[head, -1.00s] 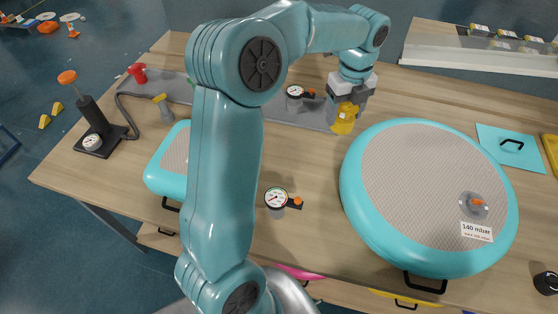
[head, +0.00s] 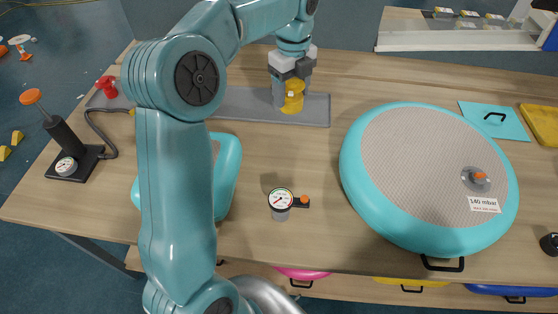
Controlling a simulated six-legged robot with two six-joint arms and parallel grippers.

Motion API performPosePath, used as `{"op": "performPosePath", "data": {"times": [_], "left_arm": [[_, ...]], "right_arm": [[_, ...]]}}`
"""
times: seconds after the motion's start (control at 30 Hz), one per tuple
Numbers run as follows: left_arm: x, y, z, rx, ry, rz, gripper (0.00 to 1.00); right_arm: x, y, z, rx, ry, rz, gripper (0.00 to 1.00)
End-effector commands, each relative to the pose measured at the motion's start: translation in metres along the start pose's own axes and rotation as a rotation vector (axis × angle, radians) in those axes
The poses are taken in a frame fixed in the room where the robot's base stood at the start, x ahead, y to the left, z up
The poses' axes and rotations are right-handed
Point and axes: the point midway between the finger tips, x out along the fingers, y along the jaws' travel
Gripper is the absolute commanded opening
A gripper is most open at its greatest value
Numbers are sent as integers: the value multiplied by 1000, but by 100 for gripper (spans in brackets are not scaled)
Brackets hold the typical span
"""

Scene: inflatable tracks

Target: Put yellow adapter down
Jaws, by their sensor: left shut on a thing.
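The yellow adapter (head: 292,98) is a short yellow piece with a wider lower rim. It is upright at the right part of the grey mat (head: 318,113). I cannot tell whether its base touches the mat. My left gripper (head: 292,91) points down and is shut on the adapter. The fingers hide part of it. My right gripper is not in view.
A pressure gauge (head: 281,200) stands in front of the mat. A large round turquoise inflatable (head: 352,180) lies at the right. A smaller turquoise one (head: 230,165) is partly behind my arm. A black pump (head: 67,138) stands at the left.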

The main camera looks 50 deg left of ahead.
Motion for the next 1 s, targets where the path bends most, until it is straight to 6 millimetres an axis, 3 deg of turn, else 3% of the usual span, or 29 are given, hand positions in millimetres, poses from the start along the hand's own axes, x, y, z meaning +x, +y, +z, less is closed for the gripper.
{"op": "performPosePath", "data": {"times": [0.53,1.0], "left_arm": [[24,-6,-6,13,0,2,33],[150,-2,-3,10,1,4,33]], "right_arm": [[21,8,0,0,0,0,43],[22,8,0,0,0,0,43]]}}
